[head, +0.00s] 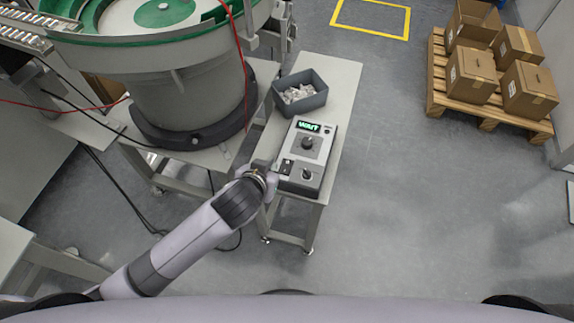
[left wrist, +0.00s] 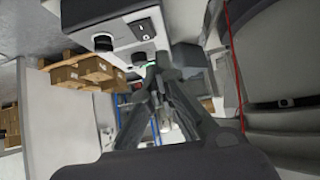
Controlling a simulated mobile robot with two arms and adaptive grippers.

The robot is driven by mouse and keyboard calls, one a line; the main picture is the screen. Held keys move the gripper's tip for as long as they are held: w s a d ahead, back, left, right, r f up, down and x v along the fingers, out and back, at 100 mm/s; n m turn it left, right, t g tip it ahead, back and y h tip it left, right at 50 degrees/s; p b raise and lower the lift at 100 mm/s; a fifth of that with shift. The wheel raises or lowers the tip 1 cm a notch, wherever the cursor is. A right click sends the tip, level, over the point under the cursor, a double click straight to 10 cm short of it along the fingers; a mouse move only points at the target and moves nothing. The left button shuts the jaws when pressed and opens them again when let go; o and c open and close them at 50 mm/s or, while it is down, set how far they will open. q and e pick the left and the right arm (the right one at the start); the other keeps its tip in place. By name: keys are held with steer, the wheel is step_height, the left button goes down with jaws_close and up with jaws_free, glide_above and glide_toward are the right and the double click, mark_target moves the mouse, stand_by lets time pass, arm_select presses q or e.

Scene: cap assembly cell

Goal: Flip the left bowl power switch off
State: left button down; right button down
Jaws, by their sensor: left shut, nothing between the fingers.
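The bowl control box (head: 323,146) is a pale box with dark sides, a lit green display (head: 307,127) and two black knobs. A small black power switch (head: 287,166) sits at its lower left. In the left wrist view the switch (left wrist: 143,29) shows on the box's pale face beside a knob (left wrist: 103,42). My left gripper (head: 276,168) is shut and empty, at the box's left edge close to the switch. In the left wrist view its fingertips (left wrist: 151,72) point toward the box; contact cannot be told. My right gripper is not in view.
The box stands on a narrow pale table (head: 343,80) with a grey bin (head: 315,101) of white parts behind it. A large green-topped bowl feeder (head: 190,95) stands left of it. Cartons on a pallet (head: 440,92) are at the far right. The floor between is clear.

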arm_select(q)
steer(key=shift+t, duration=0.4)
steer(key=r, duration=0.1)
steer(key=s+d+r, duration=0.1)
steer(key=r, duration=0.2)
steer(key=shift+s+d+r, duration=0.2)
steer(key=shift+s+d, duration=0.05)
steer(key=shift+s, duration=0.15)
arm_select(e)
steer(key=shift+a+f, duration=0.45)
arm_select(q)
steer(key=shift+w+f, duration=0.1)
steer(key=shift+w, duration=0.05)
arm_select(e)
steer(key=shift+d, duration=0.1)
arm_select(q)
glide_above(287, 166)
steer(key=s, duration=0.1)
steer(key=f, duration=0.5)
steer(key=shift+a+f+b, duration=0.2)
steer(key=shift+f+b, duration=0.1)
steer(key=shift+b, duration=0.1)
steer(key=f, duration=0.3)
steer(key=shift+w+d+f, duration=0.1)
steer(key=shift+w+f, duration=0.1)
steer(key=shift+w, duration=0.2)
steer(key=shift+f, duration=0.55)
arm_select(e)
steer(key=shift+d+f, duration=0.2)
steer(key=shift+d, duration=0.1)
